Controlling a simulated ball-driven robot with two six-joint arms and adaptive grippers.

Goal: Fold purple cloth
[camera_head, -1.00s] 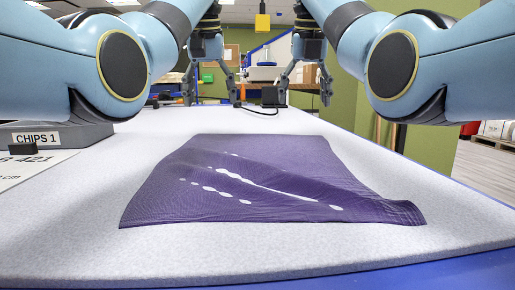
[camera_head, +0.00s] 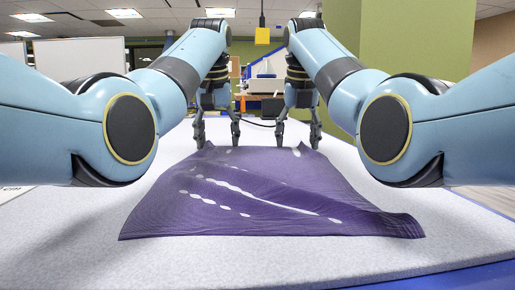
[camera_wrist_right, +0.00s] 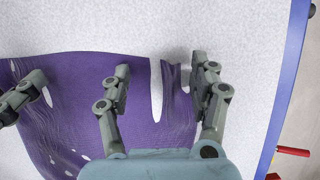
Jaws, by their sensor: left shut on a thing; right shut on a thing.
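The purple cloth (camera_head: 165,215) with white streaks lies spread on the pale table in the head view. Its near right corner is rumpled. Its far edge rises in small peaks at both grippers. My left gripper (camera_head: 216,134) is shut on the far left part of the cloth. My right gripper (camera_head: 298,136) is shut on the far right part. In the right wrist view the cloth (camera_wrist_right: 75,95) bunches into a ridge between the right gripper's fingers (camera_wrist_right: 162,66). One finger of the left gripper (camera_wrist_right: 22,98) shows at the left edge there.
The pale tabletop (camera_head: 80,250) is clear around the cloth. A blue edge (camera_wrist_right: 284,85) of the table runs along the right in the wrist view, with a red object (camera_wrist_right: 292,152) beyond it. A black cable and small dark items lie behind the grippers.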

